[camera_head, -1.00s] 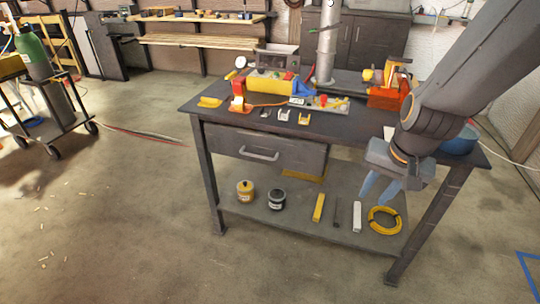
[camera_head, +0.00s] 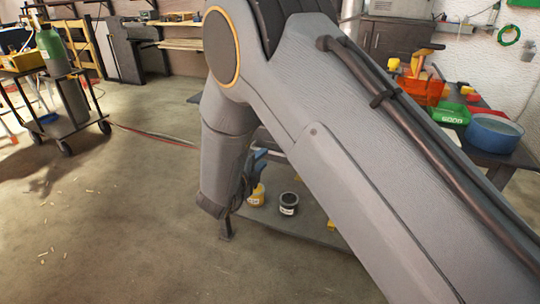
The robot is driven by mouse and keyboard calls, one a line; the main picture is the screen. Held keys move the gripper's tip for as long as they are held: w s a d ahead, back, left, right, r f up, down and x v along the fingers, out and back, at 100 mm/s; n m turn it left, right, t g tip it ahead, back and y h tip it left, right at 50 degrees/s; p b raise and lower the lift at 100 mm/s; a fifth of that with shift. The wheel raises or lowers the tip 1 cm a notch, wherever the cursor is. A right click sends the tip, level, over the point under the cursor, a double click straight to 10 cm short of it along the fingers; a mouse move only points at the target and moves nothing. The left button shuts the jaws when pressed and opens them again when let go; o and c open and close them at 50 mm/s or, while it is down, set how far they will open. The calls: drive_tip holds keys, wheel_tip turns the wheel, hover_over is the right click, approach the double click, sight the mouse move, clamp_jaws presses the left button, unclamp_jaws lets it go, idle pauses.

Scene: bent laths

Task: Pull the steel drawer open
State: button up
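The steel drawer and its handle are hidden behind my arm, which covers the middle of the head view. Only part of my gripper (camera_head: 256,163) shows, as bluish fingers beside the lower end of my arm, in front of the workbench. I cannot tell whether the fingers are apart or closed, or whether they touch the handle. The workbench (camera_head: 514,160) shows mainly at its right end.
On the lower shelf (camera_head: 318,227) stand a yellow pot (camera_head: 256,196) and a dark pot (camera_head: 289,203). A blue bowl (camera_head: 493,133), a green bin (camera_head: 450,113) and an orange box (camera_head: 420,88) stand on the bench top.

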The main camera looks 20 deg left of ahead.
sight(270, 152)
drive_tip(key=x, duration=0.7)
drive_tip(key=shift+w+d, duration=0.1)
drive_tip(key=shift+w, duration=0.05)
clamp_jaws()
